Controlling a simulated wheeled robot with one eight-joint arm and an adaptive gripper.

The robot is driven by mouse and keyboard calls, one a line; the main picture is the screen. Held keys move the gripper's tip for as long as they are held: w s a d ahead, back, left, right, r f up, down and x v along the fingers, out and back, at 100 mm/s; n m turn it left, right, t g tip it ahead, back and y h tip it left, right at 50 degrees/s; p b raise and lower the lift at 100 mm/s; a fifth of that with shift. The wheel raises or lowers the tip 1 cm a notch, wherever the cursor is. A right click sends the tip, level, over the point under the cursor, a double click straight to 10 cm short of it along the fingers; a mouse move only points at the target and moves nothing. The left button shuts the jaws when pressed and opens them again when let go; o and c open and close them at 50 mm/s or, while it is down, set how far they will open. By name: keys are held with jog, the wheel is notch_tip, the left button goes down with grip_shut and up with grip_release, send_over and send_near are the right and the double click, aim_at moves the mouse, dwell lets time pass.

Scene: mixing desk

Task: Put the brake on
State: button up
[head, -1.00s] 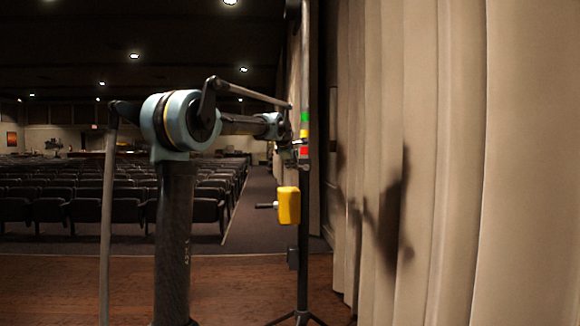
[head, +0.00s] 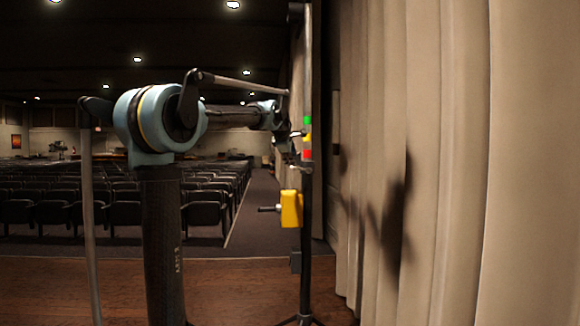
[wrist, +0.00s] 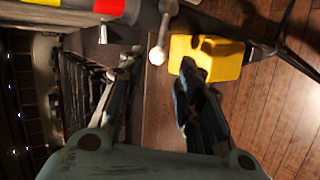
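A dark upright pole (head: 305,228) carries a green, yellow and red colour band (head: 308,138), with green on top. A small lever (wrist: 164,30) with a pale ball knob sticks out from the pole beside the band in the wrist view. A yellow box (head: 291,209) with a dark crank handle sits lower on the pole; it also shows in the wrist view (wrist: 225,60). My gripper (wrist: 158,62) is open, its fingers spread to either side of the knob as seen from the wrist. I cannot tell whether they touch it. In the head view my gripper (head: 291,153) is small and partly hidden by my arm.
A tall beige curtain (head: 440,160) stands close to the right of the pole. Rows of dark seats (head: 125,205) fill the left beyond the wooden floor (head: 230,285). The pole stands on spread tripod legs (head: 300,319).

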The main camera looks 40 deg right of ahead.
jog(key=shift+v, duration=2.2)
jog(key=shift+w+a, duration=0.1)
jog(key=shift+w, duration=0.05)
jog(key=w+a+f+m+y, duration=0.1)
jog(key=a+f+y, duration=0.1)
jog(key=a+f, duration=0.75)
jog(key=w+a+f+m+y, duration=0.15)
jog(key=a+f, duration=0.35)
jog(key=a, duration=1)
jog(key=w+a+f+m+y, duration=0.1)
jog(key=a+f+y, duration=0.2)
jog(key=a+f, duration=0.65)
jog(key=s+a+f+m+g+y, duration=0.1)
jog(key=s+a+f, duration=0.45)
jog(key=a, duration=0.35)
jog(key=s+a+f+m+g+y, duration=0.1)
jog(key=s+a+f, duration=0.4)
jog(key=a, duration=0.5)
jog(key=s+a+f+m+g, duration=0.1)
jog(key=s+a+f, duration=0.2)
jog(key=s+f, duration=0.2)
jog(key=s+a+f+m, duration=0.1)
jog(key=s+a+f, duration=0.3)
jog(key=f, duration=0.6)
jog(key=s, duration=0.2)
jog(key=shift+s+a+g+y, duration=0.25)
jog(key=shift+s+g+y, duration=0.05)
jog(key=shift+g+y, duration=0.1)
